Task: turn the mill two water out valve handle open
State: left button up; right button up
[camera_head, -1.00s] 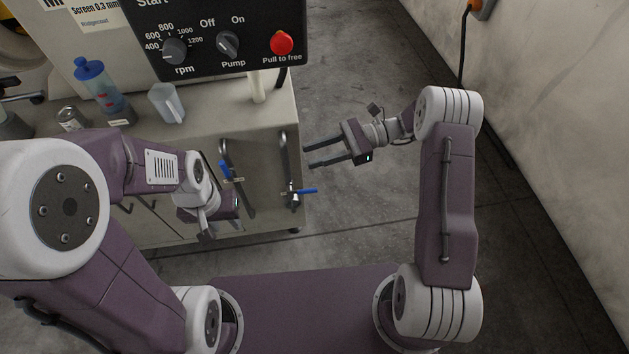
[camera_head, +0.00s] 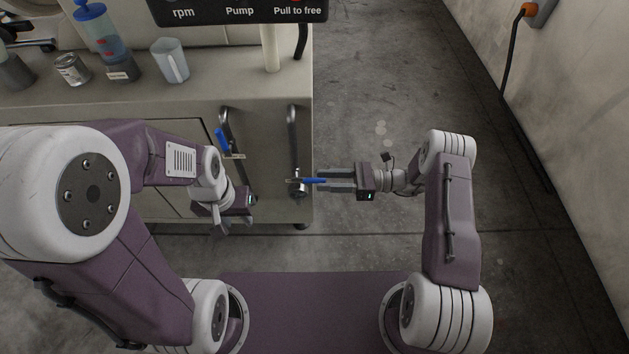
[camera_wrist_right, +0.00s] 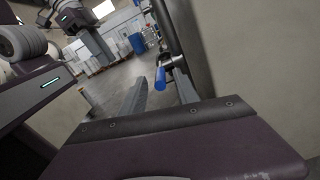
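Two pipes with blue-handled valves stand at the front of the cabinet. The right valve's blue handle (camera_head: 313,181) points sideways to the right, across its pipe. The left valve's blue handle (camera_head: 221,140) slants upward along its pipe. No readable label tells which is mill two water out. My right gripper (camera_head: 336,181) is open, its fingers reaching left around the end of the right handle. In the right wrist view, that blue handle (camera_wrist_right: 160,78) shows between the spread fingers (camera_wrist_right: 158,92), with no visible grip.
The cabinet top (camera_head: 215,85) holds a blue-capped bottle (camera_head: 103,45), a can (camera_head: 71,69) and a clear jug (camera_head: 170,61). A control panel (camera_head: 240,10) is above. Open floor (camera_head: 400,90) lies between the cabinet and the right wall (camera_head: 560,80).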

aim_at(315, 179)
jog(key=shift+a, duration=1.8)
grip_shut()
